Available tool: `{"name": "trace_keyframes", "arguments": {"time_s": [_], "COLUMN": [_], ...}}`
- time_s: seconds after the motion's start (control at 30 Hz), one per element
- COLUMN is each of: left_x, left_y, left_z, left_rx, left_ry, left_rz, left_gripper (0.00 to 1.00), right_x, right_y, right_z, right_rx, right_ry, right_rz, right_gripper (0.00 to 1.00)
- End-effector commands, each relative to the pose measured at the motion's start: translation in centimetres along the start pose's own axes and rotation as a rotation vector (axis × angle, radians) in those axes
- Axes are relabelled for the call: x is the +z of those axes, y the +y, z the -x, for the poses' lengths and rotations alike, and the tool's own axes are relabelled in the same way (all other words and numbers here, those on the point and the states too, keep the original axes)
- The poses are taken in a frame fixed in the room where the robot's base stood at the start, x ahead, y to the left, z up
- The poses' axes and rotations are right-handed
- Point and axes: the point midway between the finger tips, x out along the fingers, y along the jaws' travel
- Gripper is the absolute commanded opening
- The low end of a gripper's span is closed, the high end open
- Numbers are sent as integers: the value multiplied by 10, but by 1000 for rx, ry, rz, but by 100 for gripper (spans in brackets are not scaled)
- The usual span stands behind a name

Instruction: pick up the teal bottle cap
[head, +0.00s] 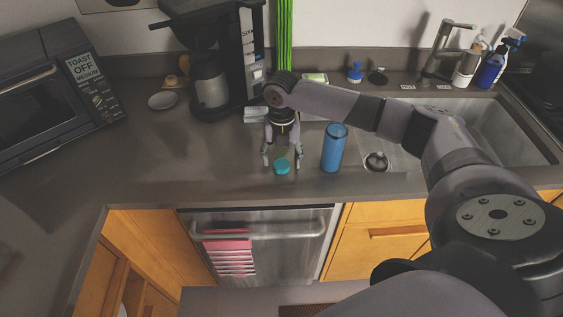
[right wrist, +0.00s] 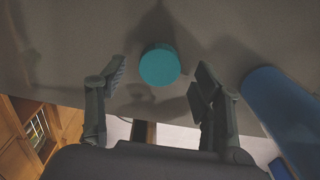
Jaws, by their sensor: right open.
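The teal bottle cap (head: 281,166) lies on the grey countertop near its front edge in the head view. It also shows in the right wrist view (right wrist: 159,65) as a short teal cylinder. My right gripper (head: 282,160) points down over it, open, with one finger on each side of the cap. In the right wrist view the open fingers (right wrist: 160,82) stand apart from the cap, with nothing between them but bare counter and part of the cap ahead. My left gripper does not show.
A blue cup (head: 333,148) stands close to the right of my right gripper. A coffee maker (head: 215,60) is behind it and a toaster oven (head: 55,85) is at the left. A sink (head: 490,125) lies at the right. The counter (head: 190,155) left of the cap is clear.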

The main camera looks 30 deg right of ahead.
Motion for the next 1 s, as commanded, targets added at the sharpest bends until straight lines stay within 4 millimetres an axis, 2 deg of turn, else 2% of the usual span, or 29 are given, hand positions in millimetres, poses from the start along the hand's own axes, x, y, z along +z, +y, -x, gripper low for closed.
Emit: {"name": "trace_keyframes", "arguments": {"time_s": [0.13,0.37,0.93,1.0], "left_x": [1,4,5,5], "left_y": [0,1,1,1], "left_z": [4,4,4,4], "left_rx": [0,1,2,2], "left_ry": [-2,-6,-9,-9], "left_rz": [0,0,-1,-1], "left_gripper": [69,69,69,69], "right_x": [0,0,1,1], "right_y": [0,0,0,0], "right_z": [-14,-16,-16,-16], "right_rx": [0,1,1,1], "right_ry": [0,-2,-2,-2], "right_rz": [0,0,0,-1], "right_gripper": [61,61,24,24]}}
